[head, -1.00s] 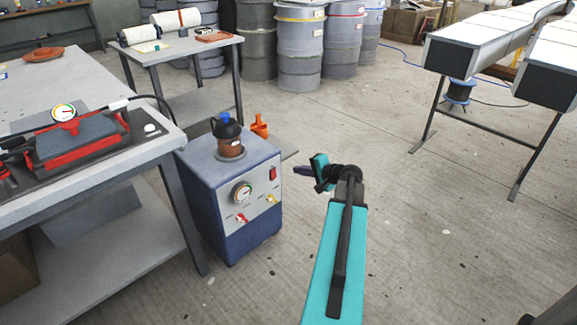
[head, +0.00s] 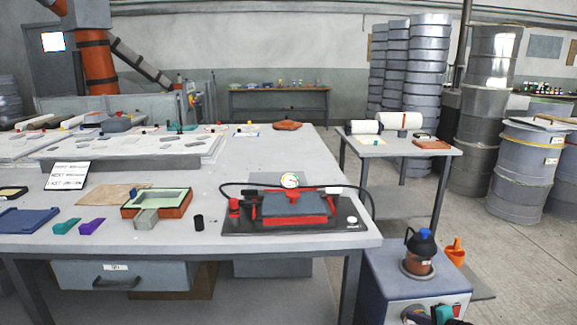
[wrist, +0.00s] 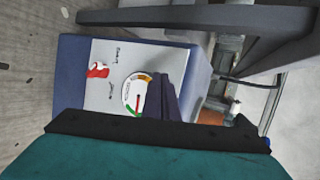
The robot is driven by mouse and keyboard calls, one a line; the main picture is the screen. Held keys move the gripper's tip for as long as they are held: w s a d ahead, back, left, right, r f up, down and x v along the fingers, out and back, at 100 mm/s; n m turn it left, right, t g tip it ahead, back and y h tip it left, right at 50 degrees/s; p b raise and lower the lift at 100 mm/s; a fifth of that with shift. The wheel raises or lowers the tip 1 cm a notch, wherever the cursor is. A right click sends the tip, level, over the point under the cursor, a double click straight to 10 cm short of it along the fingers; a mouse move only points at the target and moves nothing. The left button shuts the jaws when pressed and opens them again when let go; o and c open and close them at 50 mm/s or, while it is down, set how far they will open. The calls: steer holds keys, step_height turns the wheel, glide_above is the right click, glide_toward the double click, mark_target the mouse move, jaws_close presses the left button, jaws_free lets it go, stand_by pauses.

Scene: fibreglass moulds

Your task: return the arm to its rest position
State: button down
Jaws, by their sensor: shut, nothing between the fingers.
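In the wrist view my gripper (wrist: 165,97) shows as dark fingers together, with nothing between them. The teal and black wrist housing fills the bottom of that view. The fingers overlap the picture of the blue vacuum pump cabinet (wrist: 75,75), beside its pressure gauge; no contact can be made out. In the head view only a small teal and dark piece of my arm (head: 443,315) shows at the bottom edge, in front of the pump cabinet (head: 376,275). The rest of my arm is out of frame there.
The grey workbench (head: 270,160) holds a red and black press-like device (head: 290,207), an orange-rimmed green mould (head: 155,203) and small parts. A side table (head: 400,148) and drums (head: 520,165) stand behind. Open floor (head: 530,270) lies to the right of the cabinet.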

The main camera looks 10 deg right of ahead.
steer(key=s+a+f+n+g+y+p, duration=0.15)
steer(key=a+f, duration=0.25)
steer(key=a, duration=0.6)
steer(key=w+a+f+n+g+y+p, duration=0.1)
steer(key=a+f+n+g+p, duration=0.15)
steer(key=a, duration=0.75)
steer(key=s+a+f+n+g+p, duration=0.1)
steer(key=s+a+f+n+g, duration=0.2)
steer(key=a, duration=0.4)
steer(key=s+a+f+g+p, duration=0.1)
steer(key=s+a+f, duration=0.3)
steer(key=s+a, duration=0.25)
steer(key=s+a+f+n+g+h+p, duration=0.1)
steer(key=s+a+f+n+g+p, duration=0.2)
steer(key=s, duration=0.5)
steer(key=s+a+f+n+g+h, duration=0.1)
steer(key=s+a+f+n+g, duration=0.15)
steer(key=s+a, duration=0.4)
steer(key=s+d+n+g+h, duration=0.3)
steer(key=s+d+h, duration=0.1)
steer(key=s+d, duration=0.5)
steer(key=s, duration=0.2)
steer(key=shift+s+r+p, duration=0.3)
steer(key=shift+s+p, duration=0.05)
steer(key=shift+s, duration=0.05)
